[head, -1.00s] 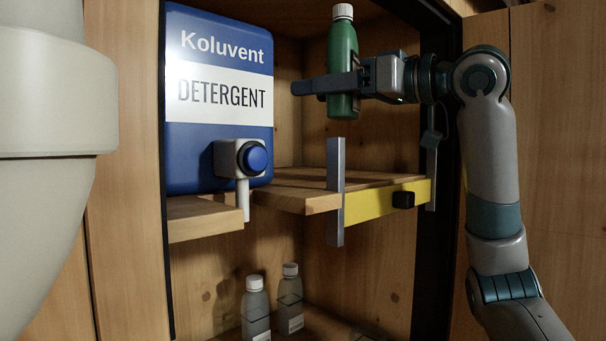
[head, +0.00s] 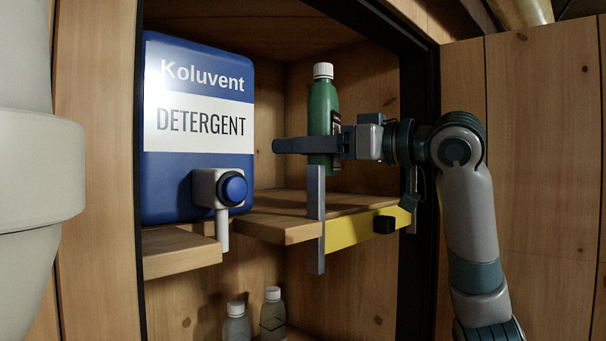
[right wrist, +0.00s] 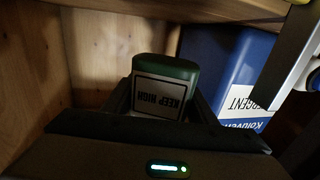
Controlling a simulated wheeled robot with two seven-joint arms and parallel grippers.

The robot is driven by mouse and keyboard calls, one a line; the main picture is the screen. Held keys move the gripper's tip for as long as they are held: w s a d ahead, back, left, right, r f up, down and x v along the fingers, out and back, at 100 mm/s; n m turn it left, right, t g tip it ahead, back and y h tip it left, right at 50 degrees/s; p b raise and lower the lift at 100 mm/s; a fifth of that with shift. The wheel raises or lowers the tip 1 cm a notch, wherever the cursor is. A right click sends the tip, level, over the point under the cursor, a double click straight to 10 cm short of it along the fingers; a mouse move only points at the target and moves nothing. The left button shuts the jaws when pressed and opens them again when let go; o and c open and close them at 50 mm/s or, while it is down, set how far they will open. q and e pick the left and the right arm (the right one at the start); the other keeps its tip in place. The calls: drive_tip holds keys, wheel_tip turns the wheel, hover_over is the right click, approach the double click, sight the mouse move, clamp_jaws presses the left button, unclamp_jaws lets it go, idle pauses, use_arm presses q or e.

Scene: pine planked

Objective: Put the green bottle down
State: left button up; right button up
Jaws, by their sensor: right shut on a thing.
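The green bottle (head: 322,103) has a white cap and stands upright in my right gripper (head: 300,146), inside the cabinet. The gripper comes in from the right and is shut around the bottle's lower half. The bottle is over the right part of the wooden shelf (head: 350,204), its base just above the shelf boards; a grey upright bar partly hides that area, so I cannot tell whether they touch. In the right wrist view the green bottle (right wrist: 168,67) sits between the fingers, its "KEEP HIGH" label upside down. My left gripper is not in view.
A blue detergent container (head: 200,200) with a tap stands left of the bottle. Two pale bottles (head: 237,328) (head: 272,317) stand below.

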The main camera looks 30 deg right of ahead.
drive_tip(key=shift+f, duration=0.55)
drive_tip(key=shift+f+p, duration=0.4)
drive_tip(key=shift+f, duration=1.45)
drive_tip(key=shift+f, duration=0.1)
drive_tip(key=o, duration=1.5)
drive_tip(key=shift+o, duration=0.2)
drive_tip(key=shift+w, duration=0.1)
